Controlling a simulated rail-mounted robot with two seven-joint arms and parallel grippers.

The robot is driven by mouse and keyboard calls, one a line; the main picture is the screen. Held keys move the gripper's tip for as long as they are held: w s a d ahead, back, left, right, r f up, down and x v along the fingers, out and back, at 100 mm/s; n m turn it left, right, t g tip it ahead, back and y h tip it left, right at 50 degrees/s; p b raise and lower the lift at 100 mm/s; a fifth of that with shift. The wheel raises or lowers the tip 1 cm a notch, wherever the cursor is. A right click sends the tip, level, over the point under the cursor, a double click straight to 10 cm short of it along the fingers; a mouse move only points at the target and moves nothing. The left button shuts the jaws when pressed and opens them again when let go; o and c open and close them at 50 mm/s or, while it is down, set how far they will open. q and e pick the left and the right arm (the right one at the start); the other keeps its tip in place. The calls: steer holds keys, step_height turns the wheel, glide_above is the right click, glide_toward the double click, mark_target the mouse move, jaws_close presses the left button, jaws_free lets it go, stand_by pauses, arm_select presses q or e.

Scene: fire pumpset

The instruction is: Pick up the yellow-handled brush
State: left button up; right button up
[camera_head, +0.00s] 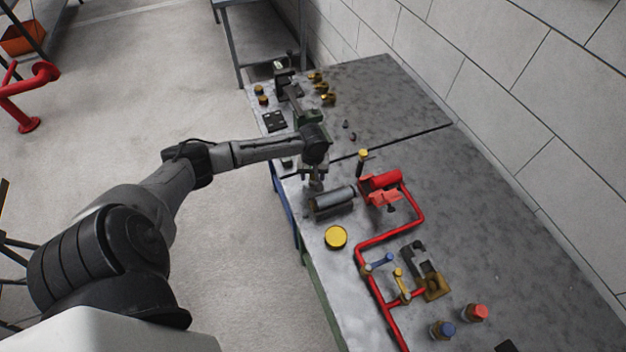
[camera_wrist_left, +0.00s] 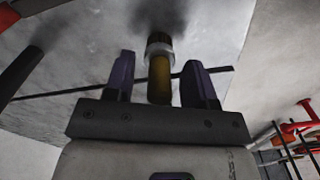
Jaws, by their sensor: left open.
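The brush (camera_wrist_left: 159,78) shows in the left wrist view, with a yellow handle, a pale metal collar and a dark end pointing away from the camera. My left gripper (camera_head: 315,184) is over the near edge of the workbench in the head view, its fingers pointing down. In the left wrist view the left gripper (camera_wrist_left: 162,62) is open, with one finger on each side of the yellow handle. Gaps show on both sides of it. In the head view the brush is hidden or too small to tell at the gripper. My right gripper is in neither view.
On the workbench (camera_head: 480,205), a grey cylinder (camera_head: 332,202) lies close below the gripper. A yellow round lid (camera_head: 336,237), a yellow-topped upright item (camera_head: 362,162) and red piping (camera_head: 405,232) stand nearby. A block wall (camera_head: 480,75) runs behind. The bench's right part is clear.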

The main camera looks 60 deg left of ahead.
arm_select(q)
steer(key=shift+f, duration=0.1)
jaws_close()
stand_by(0.4)
steer(key=shift+r, duration=0.65)
step_height(320, 180, up, 3)
steer(key=shift+f+p, duration=0.2)
steer(key=shift+p, duration=0.1)
steer(key=w+d+r, duration=0.2)
steer(key=d, duration=0.1)
steer(key=w+d+r, duration=0.2)
steer(key=d, duration=0.1)
steer(key=w+d+r, duration=0.2)
steer(key=d+r, duration=0.1)
steer(key=d, duration=0.1)
steer(key=shift+w+r, duration=0.1)
steer(key=shift+w, duration=0.05)
